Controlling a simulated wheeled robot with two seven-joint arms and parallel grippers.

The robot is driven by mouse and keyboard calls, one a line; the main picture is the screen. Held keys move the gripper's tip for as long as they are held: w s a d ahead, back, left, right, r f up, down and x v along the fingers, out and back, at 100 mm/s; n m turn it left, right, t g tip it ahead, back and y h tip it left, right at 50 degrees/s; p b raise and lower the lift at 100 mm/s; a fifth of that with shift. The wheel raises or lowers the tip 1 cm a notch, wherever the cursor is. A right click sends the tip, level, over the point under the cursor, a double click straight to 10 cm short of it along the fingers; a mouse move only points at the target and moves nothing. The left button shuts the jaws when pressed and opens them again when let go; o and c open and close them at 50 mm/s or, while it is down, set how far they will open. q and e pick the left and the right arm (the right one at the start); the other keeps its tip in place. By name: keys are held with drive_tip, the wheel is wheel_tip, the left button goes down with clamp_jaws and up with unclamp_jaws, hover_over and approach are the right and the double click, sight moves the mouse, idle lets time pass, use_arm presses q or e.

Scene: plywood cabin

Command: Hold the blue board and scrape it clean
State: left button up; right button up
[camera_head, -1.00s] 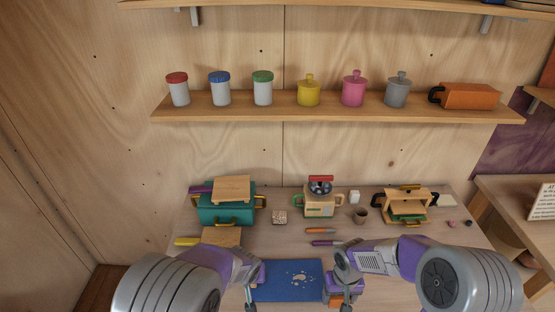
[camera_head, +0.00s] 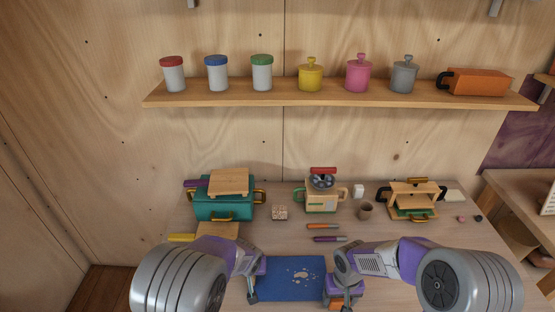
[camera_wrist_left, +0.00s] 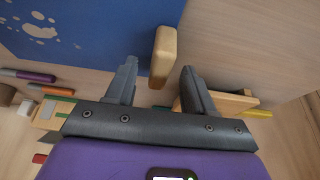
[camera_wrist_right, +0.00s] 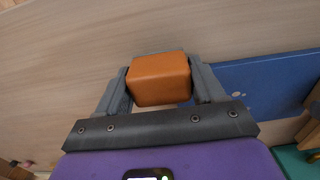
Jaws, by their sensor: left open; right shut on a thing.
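The blue board (camera_head: 292,285) lies on the table between my grippers, with several pale smears (camera_head: 297,277) on it. In the left wrist view the board (camera_wrist_left: 105,35) fills the upper left. My left gripper (camera_head: 252,296) is open at the board's left edge. A tan wooden block (camera_wrist_left: 162,55), perhaps the board's handle, stands at that edge, just ahead of the gap between its fingers. My right gripper (camera_head: 345,304) is shut on an orange block (camera_wrist_right: 160,80) beside the board's right edge. The underside of the orange block is hidden.
Two markers (camera_head: 326,232) lie behind the board. A teal box (camera_head: 222,207), a small cube (camera_head: 280,213), a cream appliance (camera_head: 322,201), a brown cup (camera_head: 366,211) and a wooden press (camera_head: 412,203) stand farther back. A shelf (camera_head: 340,94) of jars is above.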

use_arm(q)
drive_tip(key=shift+b+x, duration=0.5)
drive_tip(key=shift+x, duration=0.6)
clamp_jaws()
